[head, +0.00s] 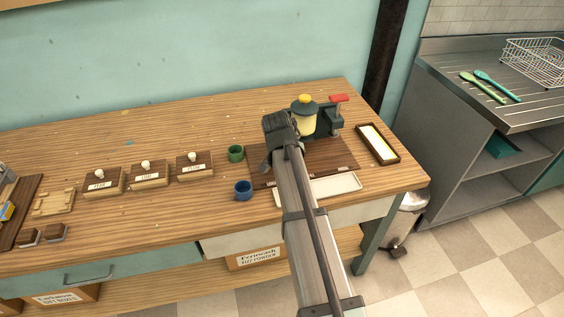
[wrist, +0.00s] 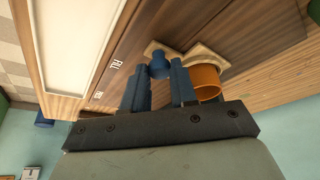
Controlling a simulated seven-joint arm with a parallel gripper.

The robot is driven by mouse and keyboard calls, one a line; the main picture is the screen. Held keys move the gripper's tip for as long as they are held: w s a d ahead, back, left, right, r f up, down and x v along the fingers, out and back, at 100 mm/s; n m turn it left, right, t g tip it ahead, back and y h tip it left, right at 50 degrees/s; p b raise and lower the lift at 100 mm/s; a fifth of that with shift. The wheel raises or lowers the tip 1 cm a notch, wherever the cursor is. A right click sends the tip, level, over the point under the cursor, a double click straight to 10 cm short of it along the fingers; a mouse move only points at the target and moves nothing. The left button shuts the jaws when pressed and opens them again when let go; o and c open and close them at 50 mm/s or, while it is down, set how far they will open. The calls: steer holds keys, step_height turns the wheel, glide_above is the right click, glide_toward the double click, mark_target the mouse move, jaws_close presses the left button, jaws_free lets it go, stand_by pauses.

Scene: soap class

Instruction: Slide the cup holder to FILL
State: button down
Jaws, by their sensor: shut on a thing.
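The cup holder (wrist: 206,56), a pale wooden piece, is on the dark board (wrist: 230,22) in the wrist view. An orange cup (wrist: 207,78) stands on it, partly hidden by my gripper. My gripper (wrist: 159,67) is shut on the holder's blue knob (wrist: 160,60), with one finger at each side. A FILL label (wrist: 116,64) is on the board's edge strip, to the left of the knob. I cannot tell whether the holder lines up with it. In the head view, my arm hides the holder and cup.
A dispenser with a yellow jar (head: 304,121) and a red lever (head: 339,98) stands at the board's back. A green cup (head: 236,153) and a blue cup (head: 243,190) are left of the board. A white tray (head: 346,184) lies in front; a dark-framed tray (head: 389,156) is right.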

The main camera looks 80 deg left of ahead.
steer(key=w, duration=0.5)
steer(key=shift+w, duration=0.3)
steer(key=c, duration=0.9)
jaws_free()
steer(key=v, duration=1.4)
steer(key=shift+w+f, duration=0.1)
